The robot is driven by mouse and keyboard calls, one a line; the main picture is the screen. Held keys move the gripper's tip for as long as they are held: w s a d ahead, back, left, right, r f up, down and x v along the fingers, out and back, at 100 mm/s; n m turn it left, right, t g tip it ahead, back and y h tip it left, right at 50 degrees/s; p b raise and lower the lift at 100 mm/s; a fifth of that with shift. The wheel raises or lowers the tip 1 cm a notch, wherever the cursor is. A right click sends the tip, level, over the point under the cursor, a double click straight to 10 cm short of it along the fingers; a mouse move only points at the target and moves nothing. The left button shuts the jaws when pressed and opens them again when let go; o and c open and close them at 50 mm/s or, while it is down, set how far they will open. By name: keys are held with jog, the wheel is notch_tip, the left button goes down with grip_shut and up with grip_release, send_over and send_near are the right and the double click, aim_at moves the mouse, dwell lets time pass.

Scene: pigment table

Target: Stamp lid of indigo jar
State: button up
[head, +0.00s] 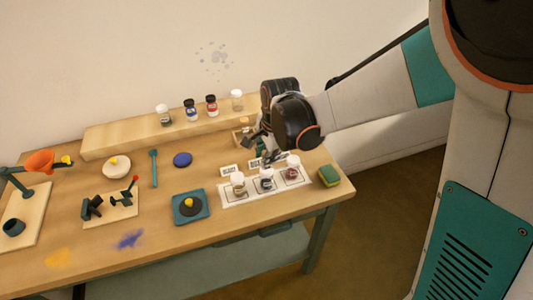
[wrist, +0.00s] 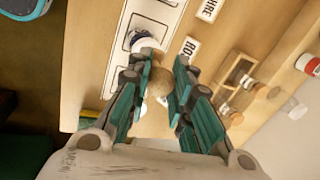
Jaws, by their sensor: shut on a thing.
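My gripper (head: 265,155) is over the back of the white mat (head: 225,200), close to the jars. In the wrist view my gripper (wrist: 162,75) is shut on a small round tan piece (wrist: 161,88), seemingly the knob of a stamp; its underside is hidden. Three white-lidded jars stand on the mat. The middle jar (head: 267,182) looks dark blue and is probably the indigo one. A jar with a dark blue band (wrist: 142,42) shows just beyond the left fingertip in the wrist view. I cannot tell whether the held piece touches a lid.
Reddish (head: 292,172) and brownish (head: 238,186) jars flank the middle one. Name cards (head: 229,170) lie behind the mat. A small wooden tray (wrist: 232,72) is near. Several jars stand on the back shelf (head: 130,131). A green-yellow sponge (head: 329,176) lies right; a blue tray (head: 178,211) left.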

jog(key=shift+f+b, duration=0.5)
jog(key=shift+f, duration=0.05)
dwell(2.0)
jog(key=shift+r, duration=0.1)
jog(key=shift+r+p, duration=2.45)
jog(key=shift+r, duration=1)
